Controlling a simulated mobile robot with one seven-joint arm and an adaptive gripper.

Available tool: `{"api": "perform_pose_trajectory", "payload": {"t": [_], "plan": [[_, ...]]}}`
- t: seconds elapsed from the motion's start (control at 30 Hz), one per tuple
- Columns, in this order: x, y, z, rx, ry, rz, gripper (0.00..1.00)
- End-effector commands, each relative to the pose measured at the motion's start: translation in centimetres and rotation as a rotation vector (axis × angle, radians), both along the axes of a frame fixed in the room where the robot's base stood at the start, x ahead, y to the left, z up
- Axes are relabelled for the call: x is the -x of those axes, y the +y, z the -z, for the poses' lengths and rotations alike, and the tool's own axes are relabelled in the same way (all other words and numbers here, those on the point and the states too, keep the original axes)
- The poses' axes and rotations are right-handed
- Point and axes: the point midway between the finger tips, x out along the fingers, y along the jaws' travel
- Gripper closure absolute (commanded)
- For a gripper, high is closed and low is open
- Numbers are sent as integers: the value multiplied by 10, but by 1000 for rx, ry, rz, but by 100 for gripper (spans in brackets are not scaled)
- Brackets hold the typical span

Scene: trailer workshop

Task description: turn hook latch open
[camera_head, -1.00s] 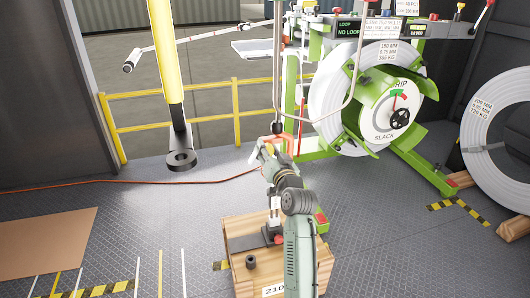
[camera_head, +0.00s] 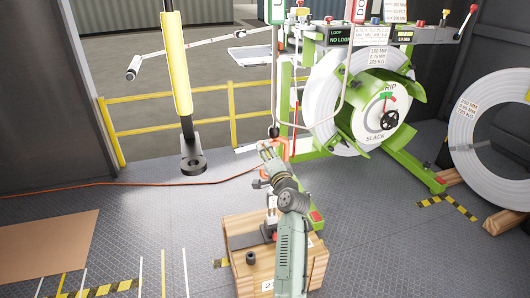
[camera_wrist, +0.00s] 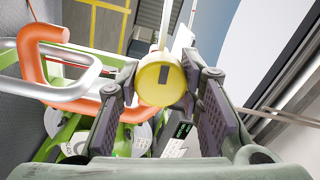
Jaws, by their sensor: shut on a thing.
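In the wrist view, my gripper (camera_wrist: 162,100) has its dark pads on either side of a round yellow knob (camera_wrist: 158,80) and is shut on it. A pale rod runs upward from the knob. A thick orange hook (camera_wrist: 33,60) curves at the left, beside a silver bent bar (camera_wrist: 62,97). In the head view, my gripper (camera_head: 266,150) is close to the orange hook (camera_head: 285,148) at the left side of the green reel machine (camera_head: 420,168). The grip is too small to make out there. I cannot tell how the knob joins the hook.
A yellow post with a black ring foot (camera_head: 193,165) stands at the left. A wooden crate (camera_head: 240,272) is below my arm. A white coil (camera_head: 470,135) rests on timber at the right. A yellow railing (camera_head: 150,115) runs behind. The left floor is mostly open.

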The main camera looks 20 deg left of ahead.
Motion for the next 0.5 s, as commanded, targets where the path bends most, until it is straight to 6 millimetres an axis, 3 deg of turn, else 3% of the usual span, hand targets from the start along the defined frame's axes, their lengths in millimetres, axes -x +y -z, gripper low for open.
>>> {"api": "perform_pose_trajectory", "payload": {"t": [0.5], "plan": [[0, 0, 0, -178, 120, 0, 100]]}}
